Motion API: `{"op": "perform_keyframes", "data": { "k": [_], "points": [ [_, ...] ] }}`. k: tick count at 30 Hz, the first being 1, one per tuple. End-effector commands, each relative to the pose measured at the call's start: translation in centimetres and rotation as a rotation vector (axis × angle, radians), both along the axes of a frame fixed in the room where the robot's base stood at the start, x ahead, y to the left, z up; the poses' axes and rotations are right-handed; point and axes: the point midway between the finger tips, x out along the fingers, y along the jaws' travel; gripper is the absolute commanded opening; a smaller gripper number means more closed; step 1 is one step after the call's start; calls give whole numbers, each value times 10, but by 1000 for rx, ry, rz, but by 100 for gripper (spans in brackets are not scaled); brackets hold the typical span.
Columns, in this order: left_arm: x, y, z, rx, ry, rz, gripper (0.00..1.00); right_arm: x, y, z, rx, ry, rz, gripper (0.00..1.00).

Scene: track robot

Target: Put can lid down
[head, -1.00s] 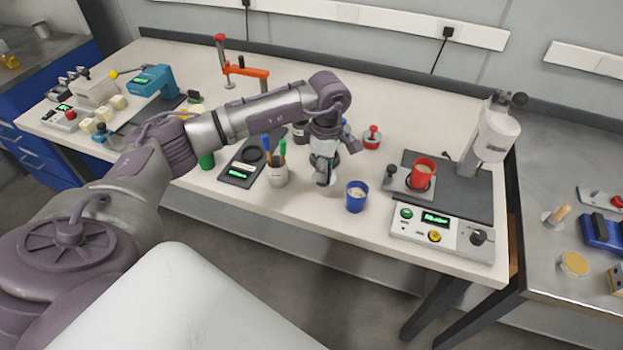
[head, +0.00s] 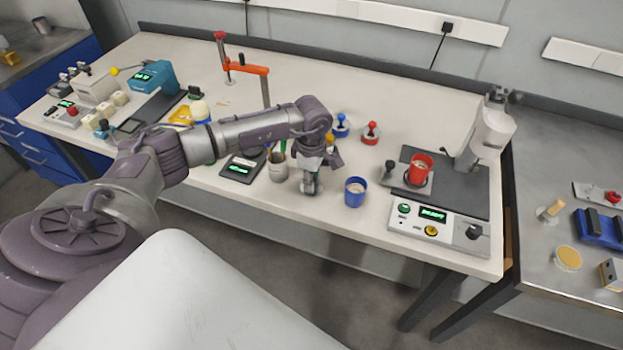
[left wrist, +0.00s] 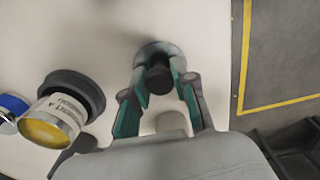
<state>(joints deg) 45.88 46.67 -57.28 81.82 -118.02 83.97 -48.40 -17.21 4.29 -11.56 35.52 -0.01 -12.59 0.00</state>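The can lid is a grey disc with a dark knob. In the left wrist view the can lid (left wrist: 158,77) lies between the fingertips of my left gripper (left wrist: 165,85), with the teal pads close on both sides of the knob. In the head view my left gripper (head: 311,180) points down close over the table's front part, left of a blue cup, and the lid shows only as a small grey patch under it. Whether the lid touches the table is unclear. My right gripper is not in view.
The blue cup (head: 355,192) is close on the right and a pen holder (head: 278,167) close on the left. A red cup (head: 420,168) stands on the device at right. The table's front edge is near.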

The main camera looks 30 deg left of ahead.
Motion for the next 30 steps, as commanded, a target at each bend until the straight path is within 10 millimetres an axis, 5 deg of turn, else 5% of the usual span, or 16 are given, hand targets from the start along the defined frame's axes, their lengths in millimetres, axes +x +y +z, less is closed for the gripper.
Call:
{"op": "perform_keyframes", "data": {
  "k": [4,17,30],
  "points": [
    [0,0,0,0,0,0,52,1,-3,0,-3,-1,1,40],
    [1,0,8,0,-3,0,52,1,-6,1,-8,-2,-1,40],
    [1,0,95,1,-5,0,52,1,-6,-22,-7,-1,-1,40]
  ]
}}
